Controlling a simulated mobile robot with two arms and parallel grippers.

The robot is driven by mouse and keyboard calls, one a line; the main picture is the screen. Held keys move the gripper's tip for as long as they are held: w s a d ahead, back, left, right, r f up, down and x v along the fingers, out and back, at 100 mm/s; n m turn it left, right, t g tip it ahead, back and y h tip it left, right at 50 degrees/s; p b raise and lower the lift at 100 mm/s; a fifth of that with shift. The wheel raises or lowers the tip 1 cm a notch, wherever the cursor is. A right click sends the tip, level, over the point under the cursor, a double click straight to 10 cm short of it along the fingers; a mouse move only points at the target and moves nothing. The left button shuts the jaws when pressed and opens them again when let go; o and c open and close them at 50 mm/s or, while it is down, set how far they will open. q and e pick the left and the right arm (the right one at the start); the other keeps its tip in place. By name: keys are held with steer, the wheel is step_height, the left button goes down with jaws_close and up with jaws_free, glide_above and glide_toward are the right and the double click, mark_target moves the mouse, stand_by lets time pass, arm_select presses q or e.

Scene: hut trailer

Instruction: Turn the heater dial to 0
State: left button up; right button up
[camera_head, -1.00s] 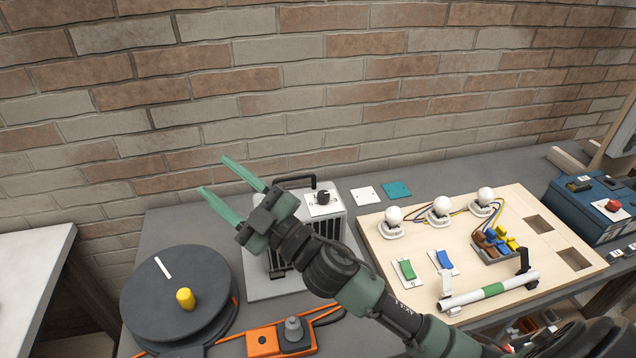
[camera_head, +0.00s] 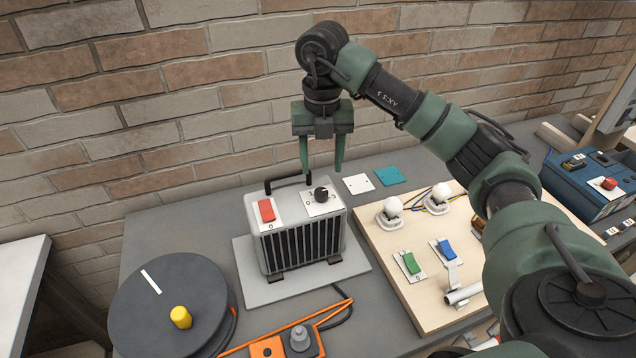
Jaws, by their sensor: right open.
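The heater (camera_head: 300,243) is a grey box with a dark front grille, standing on a light grey plate on the workbench. Its black dial (camera_head: 321,194) sits on a white label on the right of its top, with a 0 printed by it. A red switch (camera_head: 267,210) sits on the left of the top. My right gripper (camera_head: 321,170) points down just above and behind the dial, fingers apart on either side of it in the picture. It is open and empty, and I cannot tell whether it touches the dial. My left gripper is not in view.
A black handle (camera_head: 288,182) rises at the heater's back. A dark reel (camera_head: 170,305) with a yellow knob stands at left. An orange power strip (camera_head: 268,347) lies in front. A wooden board (camera_head: 395,285) with bulbs and switches is at right. A brick wall stands behind.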

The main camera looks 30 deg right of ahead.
mark_target(321, 192)
step_height(321, 192, down, 7)
steer(key=shift+s+r+p, duration=0.1)
steer(key=shift+p, duration=1.05)
steer(key=shift+f, duration=0.35)
jaws_close()
